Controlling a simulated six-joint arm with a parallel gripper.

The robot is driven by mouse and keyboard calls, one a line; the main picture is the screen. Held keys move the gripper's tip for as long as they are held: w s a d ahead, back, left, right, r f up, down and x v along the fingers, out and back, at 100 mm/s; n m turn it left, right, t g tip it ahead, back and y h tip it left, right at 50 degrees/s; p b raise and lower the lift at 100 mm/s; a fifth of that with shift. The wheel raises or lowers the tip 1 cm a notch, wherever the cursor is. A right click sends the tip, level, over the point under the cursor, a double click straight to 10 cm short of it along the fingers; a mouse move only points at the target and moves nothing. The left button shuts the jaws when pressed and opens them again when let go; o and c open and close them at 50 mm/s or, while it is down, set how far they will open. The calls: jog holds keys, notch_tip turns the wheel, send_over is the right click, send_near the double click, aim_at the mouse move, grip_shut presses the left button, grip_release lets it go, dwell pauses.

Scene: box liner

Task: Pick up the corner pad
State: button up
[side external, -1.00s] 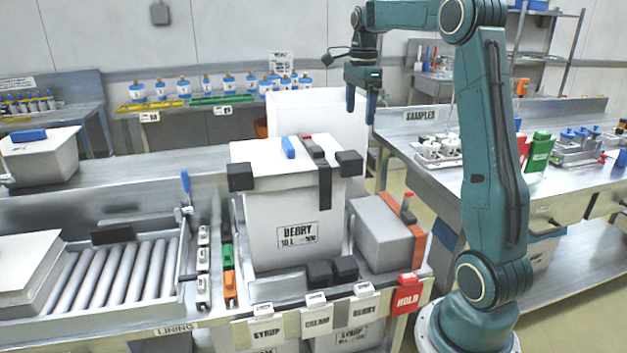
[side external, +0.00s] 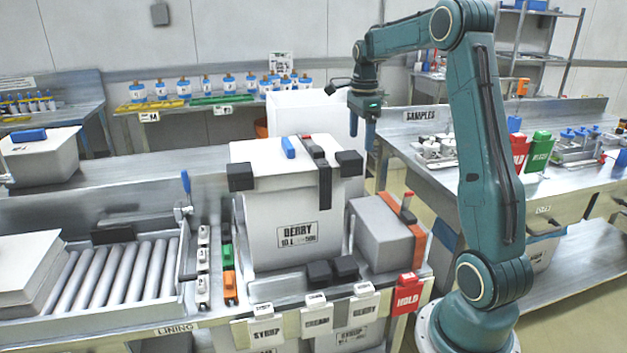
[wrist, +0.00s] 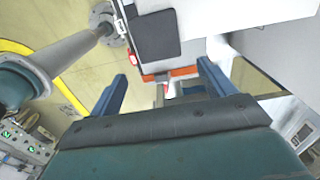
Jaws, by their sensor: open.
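Two black corner pads sit on the top corners of the white BERRY box, the left pad (side external: 241,177) and the right pad (side external: 349,163). Two loose black pads, one (side external: 320,273) beside the other (side external: 345,268), lie at the foot of the white box (side external: 285,225). My gripper (side external: 367,140) is open and empty, in the air behind and right of the box. In the wrist view my gripper (wrist: 162,70) shows two blue fingers spread apart with nothing between them. A dark flat piece (wrist: 155,38) lies beyond them; I cannot tell what it is.
A grey box with an orange band (side external: 385,230) stands right of the white box. A red HOLD tag (side external: 407,294) hangs at the bench's front right corner. A roller conveyor (side external: 110,275) lies to the left. A samples bench (side external: 440,128) stands behind right.

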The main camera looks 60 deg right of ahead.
aim_at(359, 158)
jog(key=shift+f, duration=0.95)
jog(key=shift+f, duration=2.6)
jog(key=c, duration=1.1)
